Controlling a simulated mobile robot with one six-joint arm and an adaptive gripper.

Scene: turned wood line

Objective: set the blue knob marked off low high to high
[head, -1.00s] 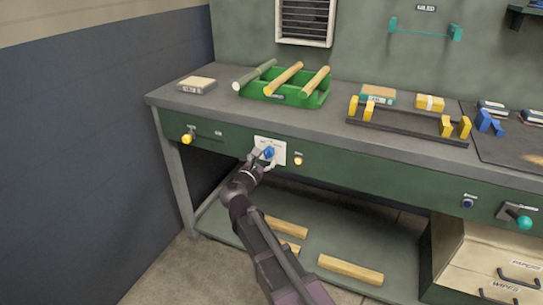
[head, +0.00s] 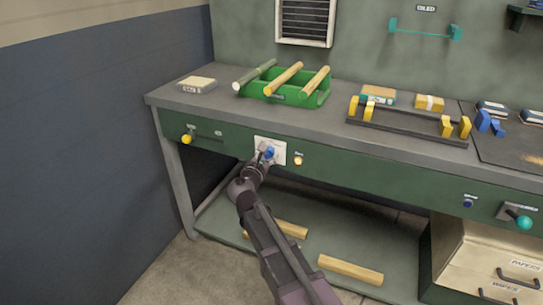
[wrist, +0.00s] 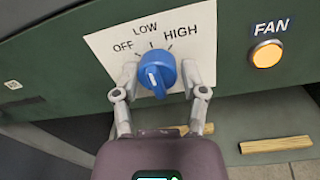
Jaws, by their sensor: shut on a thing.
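The blue knob (wrist: 157,73) sits on a white plate (wrist: 103,45) marked OFF, LOW and HIGH on the front of the green bench. In the wrist view its raised grip stands nearly upright with a white line on it, leaning slightly left toward LOW; the exact setting is hard to tell. My gripper (wrist: 160,80) is shut on the knob, one finger on its left and one on its right. In the head view the knob (head: 269,153) is partly covered by my gripper (head: 264,157).
A lit amber FAN button (wrist: 266,54) is just right of the plate. A yellow knob (head: 187,139) is further left on the bench front. A green tray (head: 285,98) with wooden rods stands on top. Wood pieces (head: 350,270) lie on the lower shelf.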

